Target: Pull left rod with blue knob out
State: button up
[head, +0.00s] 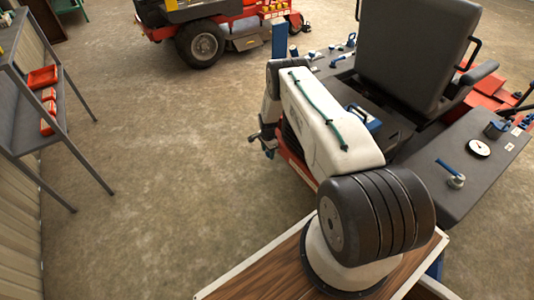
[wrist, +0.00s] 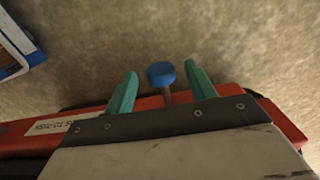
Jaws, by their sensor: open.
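In the wrist view, a round blue knob (wrist: 161,74) sits on a short brownish rod (wrist: 167,97) in front of the red bar (wrist: 275,122) of the machine. My gripper (wrist: 162,69) is open. Its two teal fingers stand to the left and right of the knob, with a gap on each side and nothing held. The lower rod is hidden behind my gripper body. In the head view my arm reaches down beside the seat of the machine, and I cannot make out the knob clearly there.
The machine has a black seat (head: 405,50) and grey side consoles with blue-handled levers (head: 450,172). A red mower (head: 205,35) stands behind. A shelf with red bins (head: 45,77) is at the left. The floor (head: 150,170) between is clear.

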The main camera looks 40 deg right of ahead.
aim_at(267, 152)
notch_tip(267, 152, up, 7)
jog(key=shift+a+f, duration=0.1)
jog(key=shift+f, duration=0.05)
dwell(0.5)
